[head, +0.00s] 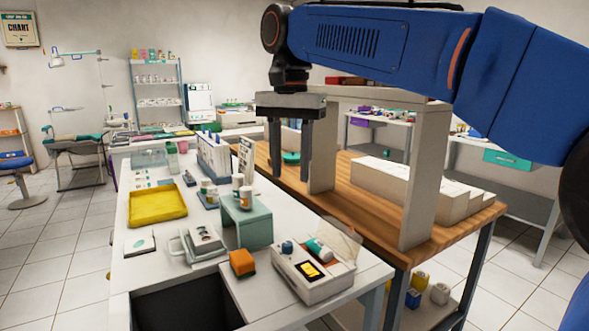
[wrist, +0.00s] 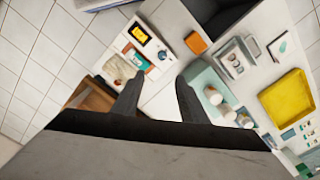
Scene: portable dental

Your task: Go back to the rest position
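My gripper (head: 291,150) hangs from my blue arm, pointing down above the gap between the white counter and the wooden bench in the head view. Its two dark fingers are apart with nothing between them. In the wrist view the gripper (wrist: 155,100) also shows its fingers spread and empty, with the white counter top below. No object is held.
The white counter (head: 140,285) bears a yellow tray (head: 157,204), a green stand (head: 247,222) with bottles, an orange block (head: 242,262) and an open white box (head: 313,277). A wooden bench (head: 357,222) with a grey frame (head: 428,175) stands close right. Tiled floor is clear at left.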

